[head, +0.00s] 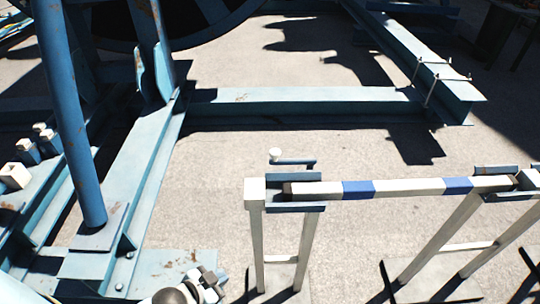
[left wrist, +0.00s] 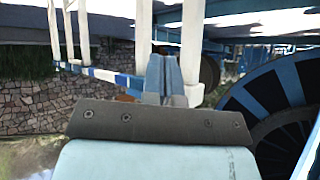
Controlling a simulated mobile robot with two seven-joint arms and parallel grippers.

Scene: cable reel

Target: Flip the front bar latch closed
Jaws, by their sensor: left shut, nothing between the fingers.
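The front bar (head: 405,187), striped white and blue, lies level in blue brackets on white posts. By its left end a dark blue latch arm (head: 297,162) with a white knob (head: 275,154) shows just beyond the bar, apart from it in the picture. The left bracket (head: 295,207) sits at the post top. My left gripper (head: 212,281) is at the bottom, left of and nearer than the post, partly cut off. In the left wrist view its fingers (left wrist: 165,75) are together and empty, with the striped bar (left wrist: 100,73) behind them. My right gripper is not in view.
A blue steel frame with a slanted post (head: 70,115) stands on the left. A blue beam (head: 300,101) crosses behind the bar, and another (head: 425,65) runs at the right. The large reel (left wrist: 270,95) shows in the left wrist view. Bare ground lies between beam and bar.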

